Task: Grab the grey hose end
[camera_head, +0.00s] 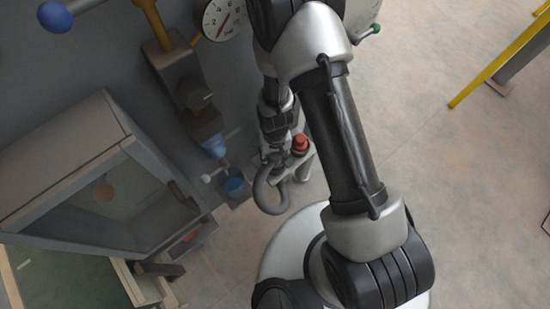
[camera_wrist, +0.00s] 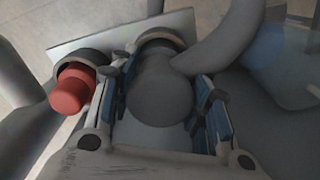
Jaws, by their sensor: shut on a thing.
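The grey hose (camera_head: 268,193) curves in a loop below my gripper (camera_head: 276,150) in the head view. In the wrist view my gripper (camera_wrist: 165,105) has its two blue-padded fingers on either side of the grey hose end (camera_wrist: 160,92), shut on it. The grey hose (camera_wrist: 228,42) bends away from it to the upper right. The hose end sits over a light plate. In the head view my wrist hides most of the hose end.
A red-capped part (camera_head: 300,142) stands close beside the hose end, also in the wrist view (camera_wrist: 72,90). A grey cabinet (camera_head: 60,165) and a dial gauge (camera_head: 221,18) stand farther left and above. Open floor (camera_head: 440,160) lies to the right.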

